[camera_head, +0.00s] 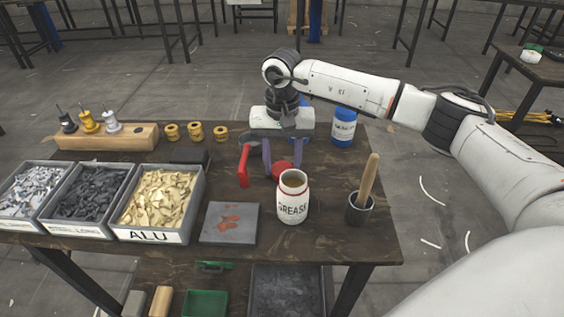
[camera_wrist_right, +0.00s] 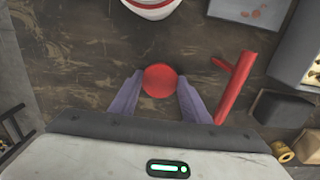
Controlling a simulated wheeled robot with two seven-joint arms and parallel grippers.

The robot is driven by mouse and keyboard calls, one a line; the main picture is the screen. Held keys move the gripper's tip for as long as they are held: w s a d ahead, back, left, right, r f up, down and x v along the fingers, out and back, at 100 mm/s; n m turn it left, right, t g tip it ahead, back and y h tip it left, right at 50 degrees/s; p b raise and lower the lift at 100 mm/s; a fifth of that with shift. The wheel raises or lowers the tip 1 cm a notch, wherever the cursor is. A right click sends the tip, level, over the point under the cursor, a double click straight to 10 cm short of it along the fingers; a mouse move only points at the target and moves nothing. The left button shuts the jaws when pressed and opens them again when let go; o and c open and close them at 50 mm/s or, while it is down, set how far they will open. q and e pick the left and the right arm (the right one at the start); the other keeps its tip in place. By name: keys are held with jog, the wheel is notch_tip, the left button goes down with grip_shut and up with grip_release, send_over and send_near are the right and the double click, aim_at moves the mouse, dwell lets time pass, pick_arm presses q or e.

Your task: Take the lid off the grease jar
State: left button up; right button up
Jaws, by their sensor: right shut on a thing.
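The grease jar (camera_head: 291,209) is white with a red rim and a "GREASE" label. It stands upright and open on the table, and brown grease shows in its mouth. Its round red lid (camera_head: 283,170) is off the jar, just behind it. My right gripper (camera_head: 282,161) points down with its purple fingers on either side of the lid and is shut on it. In the right wrist view the lid (camera_wrist_right: 159,80) sits between the fingertips, apart from the jar (camera_wrist_right: 153,5). I cannot tell if it touches the table. My left gripper is not in view.
A red-handled tool (camera_head: 244,166) is close left of the gripper. A blue-labelled bottle (camera_head: 344,128) stands behind, and a dark cup (camera_head: 359,208) with a wooden handle stands right of the jar. A grey plate (camera_head: 229,223) and parts bins (camera_head: 150,235) are to the left.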

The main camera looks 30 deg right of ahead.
jog(key=shift+f, duration=0.1)
jog(key=o, duration=1.2)
jog(key=shift+c, duration=0.2)
